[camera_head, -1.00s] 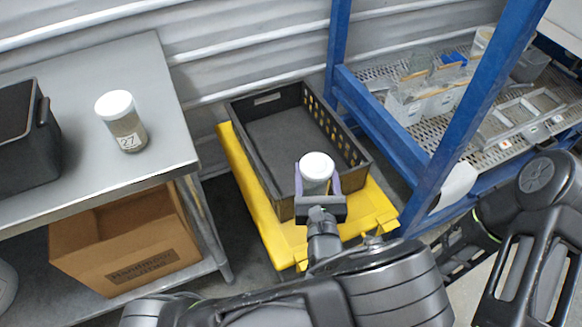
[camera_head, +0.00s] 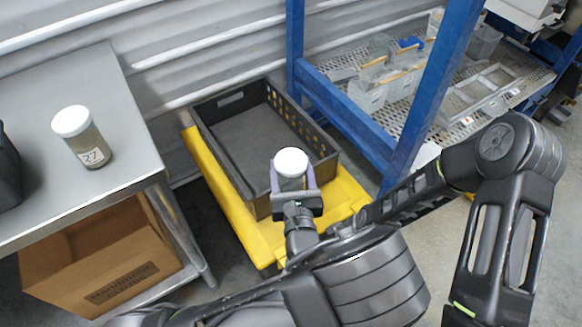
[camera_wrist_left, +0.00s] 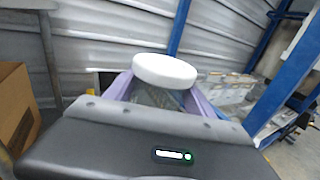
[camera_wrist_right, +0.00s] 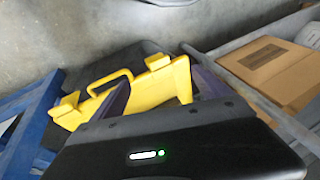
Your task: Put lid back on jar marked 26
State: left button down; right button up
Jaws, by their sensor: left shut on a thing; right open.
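My left gripper (camera_head: 291,172) is shut on a clear jar (camera_head: 291,183) with a white lid (camera_head: 290,161) on top. It holds the jar upright in front of the black crate; the lid also shows in the left wrist view (camera_wrist_left: 165,70). No number shows on this held jar. Another jar, marked 27 (camera_head: 88,149), stands on the grey table with its white lid (camera_head: 72,121) on. My right gripper (camera_wrist_right: 157,72) is open and empty in the right wrist view, with the yellow base beyond it; the head view does not show it clearly. No number 26 is visible.
The black crate (camera_head: 200,120) sits on a yellow base (camera_head: 215,190). The metal table (camera_head: 100,80) is at left, with a cardboard box (camera_head: 100,255) below and a dark container (camera_head: 5,175) at its edge. A blue-framed rack (camera_head: 430,90) with trays stands at right.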

jog(key=w+a+r+n, duration=0.2)
jog(key=w+r+n, duration=0.6)
jog(key=w, duration=0.4)
notch_tip(320, 180, up, 27)
jog(key=n+g+h, duration=0.1)
jog(key=n+h, duration=0.4)
jog(key=n, duration=1.5)
send_over(291, 160)
jog(key=shift+f, duration=0.1)
jog(key=shift+f, duration=0.15)
jog(key=shift+f, duration=3.95)
jog(key=shift+c, duration=0.5)
